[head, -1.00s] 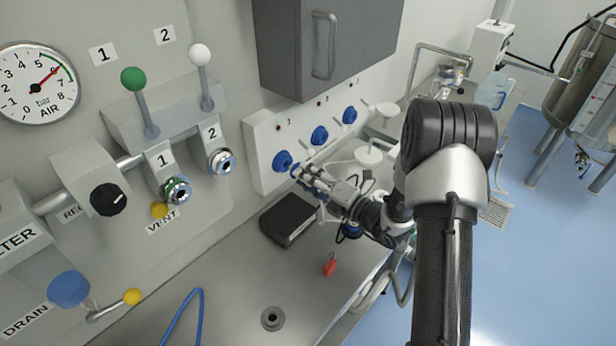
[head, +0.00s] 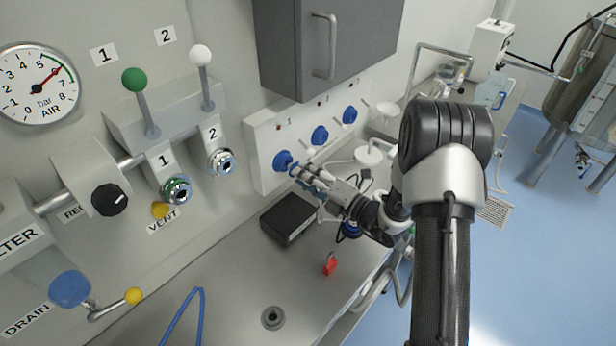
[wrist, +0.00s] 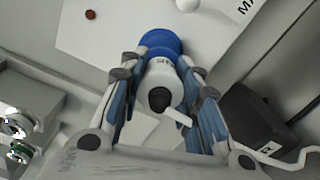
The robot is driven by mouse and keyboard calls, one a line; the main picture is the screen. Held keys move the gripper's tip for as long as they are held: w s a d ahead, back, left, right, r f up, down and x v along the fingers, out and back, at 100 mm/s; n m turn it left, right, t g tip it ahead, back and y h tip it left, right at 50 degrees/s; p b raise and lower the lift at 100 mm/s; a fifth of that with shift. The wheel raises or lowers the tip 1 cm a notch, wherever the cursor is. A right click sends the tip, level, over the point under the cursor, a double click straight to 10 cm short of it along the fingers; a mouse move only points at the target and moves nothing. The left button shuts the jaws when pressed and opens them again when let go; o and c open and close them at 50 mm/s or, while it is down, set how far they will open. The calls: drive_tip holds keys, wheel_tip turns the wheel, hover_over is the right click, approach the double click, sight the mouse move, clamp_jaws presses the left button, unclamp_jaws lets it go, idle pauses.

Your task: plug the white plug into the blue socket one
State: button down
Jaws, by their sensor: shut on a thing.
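The blue socket one (head: 282,161) is the left one of the blue sockets on the white wall panel, below a small "1" label. My gripper (head: 297,170) is right in front of it. In the wrist view my gripper (wrist: 163,85) is shut on the white plug (wrist: 162,76), with a blue-lined finger on each side. The plug lines up with the blue socket (wrist: 162,42), which shows as a blue ring behind its far end. I cannot tell how deep the plug sits in the socket. The plug is mostly hidden by my fingers in the head view.
Two more blue sockets (head: 320,135) sit to the right on the panel. A black box (head: 289,219) stands on the bench below the gripper, with a red padlock-like item (head: 330,264) nearby. A grey cabinet (head: 325,45) hangs above. The front bench is mostly clear.

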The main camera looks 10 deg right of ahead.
drive_tip(key=shift+x, duration=1.5)
idle(0.5)
drive_tip(key=c, duration=1.1)
unclamp_jaws()
drive_tip(key=v, duration=1.2)
